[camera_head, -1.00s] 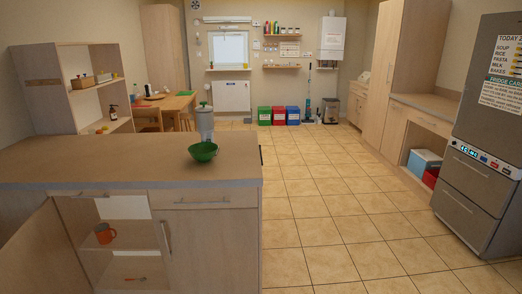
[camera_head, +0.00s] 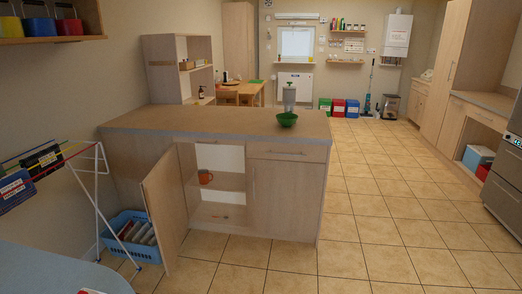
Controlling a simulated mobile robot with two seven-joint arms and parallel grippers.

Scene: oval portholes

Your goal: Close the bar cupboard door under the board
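The bar cupboard stands under the wooden counter board (camera_head: 205,121) left of the middle. Its left door (camera_head: 165,204) is swung wide open toward me and to the left. Inside, an orange mug (camera_head: 205,177) sits on the shelf (camera_head: 228,182), and a small orange item lies on the cupboard floor. The right door (camera_head: 283,197) of the cupboard is shut, with a drawer above it. Neither of my grippers shows in the head view.
A drying rack (camera_head: 88,190) and a blue basket (camera_head: 133,238) stand left of the open door. A pale blue surface (camera_head: 50,272) fills the near left corner. A green bowl (camera_head: 287,119) sits on the counter. The tiled floor right of the counter is clear.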

